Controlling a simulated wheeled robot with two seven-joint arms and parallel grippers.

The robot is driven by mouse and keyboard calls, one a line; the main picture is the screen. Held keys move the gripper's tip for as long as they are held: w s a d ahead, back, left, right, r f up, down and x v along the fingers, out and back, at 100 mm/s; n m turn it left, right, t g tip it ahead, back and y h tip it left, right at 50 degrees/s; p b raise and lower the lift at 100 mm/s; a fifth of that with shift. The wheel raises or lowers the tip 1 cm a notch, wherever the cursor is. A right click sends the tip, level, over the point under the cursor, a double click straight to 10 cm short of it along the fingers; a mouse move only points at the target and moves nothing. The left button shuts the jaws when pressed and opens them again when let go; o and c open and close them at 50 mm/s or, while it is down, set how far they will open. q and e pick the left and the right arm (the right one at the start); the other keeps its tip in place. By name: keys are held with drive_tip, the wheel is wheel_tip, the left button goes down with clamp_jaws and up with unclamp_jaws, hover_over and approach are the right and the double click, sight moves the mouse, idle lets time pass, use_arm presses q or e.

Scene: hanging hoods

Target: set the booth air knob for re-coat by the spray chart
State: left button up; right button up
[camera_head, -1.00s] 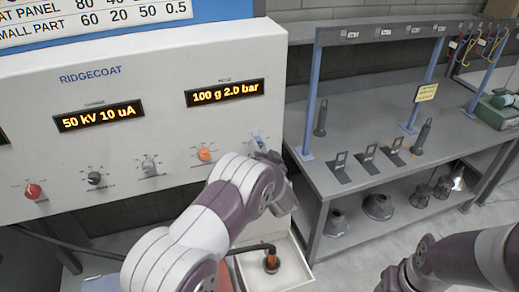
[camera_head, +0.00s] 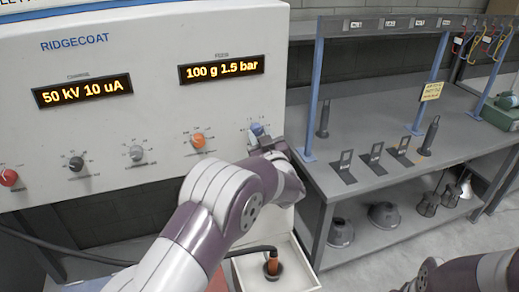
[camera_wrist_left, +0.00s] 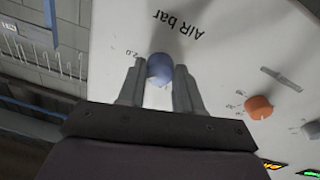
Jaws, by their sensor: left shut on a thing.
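The blue air knob (camera_head: 257,129) is at the right end of the knob row on the white RIDGECOAT panel (camera_head: 150,100). My left gripper (camera_head: 262,140) is shut on it. In the left wrist view the blue knob (camera_wrist_left: 160,68) sits between the two fingers, under the "AIR bar" label (camera_wrist_left: 181,22). A "2.0" scale mark shows beside it; the knob's pointer cannot be made out. The right display (camera_head: 221,68) reads 100 g 1.5 bar. The left display (camera_head: 82,91) reads 50 kV 10 uA. The spray chart is almost wholly cut off at the top. My right gripper is out of view.
An orange knob (camera_head: 198,140), a grey knob (camera_head: 136,153), a black knob (camera_head: 76,163) and a red knob (camera_head: 8,177) share the panel. A grey bench (camera_head: 430,110) with tools stands right. A white box (camera_head: 295,278) with an orange-handled item is below.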

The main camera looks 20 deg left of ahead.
use_arm(q)
drive_tip(key=n+b, duration=0.7)
drive_tip(key=b, duration=0.2)
drive_tip(key=f+n+b, duration=0.1)
drive_tip(key=n+b, duration=0.3)
drive_tip(key=shift+d+n+g+y, duration=0.15)
drive_tip(key=shift+n+g+y, duration=0.15)
drive_tip(key=shift+y, duration=0.1)
drive_tip(key=shift+w+r+n+b, duration=0.1)
drive_tip(key=shift+r+n+b, duration=0.05)
drive_tip(key=shift+n+b, duration=0.8)
drive_tip(key=shift+r+n+b, duration=0.15)
drive_tip(key=shift+n+b, duration=0.7)
drive_tip(key=shift+n, duration=0.2)
drive_tip(key=o, duration=1)
drive_tip(key=shift+r, duration=0.1)
drive_tip(key=shift+o, duration=0.2)
drive_tip(key=b+v, duration=0.2)
drive_tip(key=v, duration=1)
drive_tip(key=shift+s+d, duration=0.3)
